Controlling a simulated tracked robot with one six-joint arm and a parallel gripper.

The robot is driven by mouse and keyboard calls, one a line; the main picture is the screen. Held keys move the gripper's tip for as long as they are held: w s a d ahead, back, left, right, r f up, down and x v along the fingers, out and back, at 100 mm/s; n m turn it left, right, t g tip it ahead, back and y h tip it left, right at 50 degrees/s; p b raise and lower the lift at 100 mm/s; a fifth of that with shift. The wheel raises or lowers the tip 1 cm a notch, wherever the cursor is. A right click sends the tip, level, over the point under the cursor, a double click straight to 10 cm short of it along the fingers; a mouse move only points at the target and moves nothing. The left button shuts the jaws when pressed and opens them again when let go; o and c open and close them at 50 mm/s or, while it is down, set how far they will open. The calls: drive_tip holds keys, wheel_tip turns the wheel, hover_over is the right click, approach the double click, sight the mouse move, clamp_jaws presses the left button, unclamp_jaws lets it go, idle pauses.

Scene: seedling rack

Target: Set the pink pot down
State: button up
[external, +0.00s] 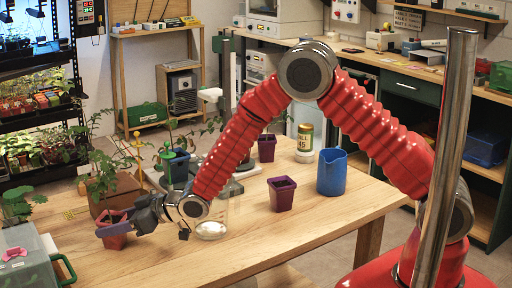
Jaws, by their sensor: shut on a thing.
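The pink pot (114,241) is at the left end of the wooden table (240,252), a small tapered reddish-pink pot that looks upright. My gripper (110,229) is shut on it near its rim, with the arm reaching over the table from the right. A finger hides part of the pot's upper side. I cannot tell whether its base touches the table or hangs just above it.
A brown planter (113,194) with a leafy plant stands close behind the pot. A lidded grey bin (28,262) is at the front left. Purple pots (282,195) (266,149), a blue jug (332,174) and a jar (305,140) stand farther right. The front middle is clear.

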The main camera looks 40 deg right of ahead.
drive_tip(key=o, duration=1.2)
drive_tip(key=shift+c, duration=0.2)
drive_tip(key=shift+d+r, duration=0.1)
drive_tip(key=shift+s+d+r, duration=0.15)
drive_tip(key=shift+s+d, duration=0.05)
drive_tip(key=shift+s, duration=0.05)
drive_tip(key=v, duration=1.1)
drive_tip(key=shift+d, duration=0.15)
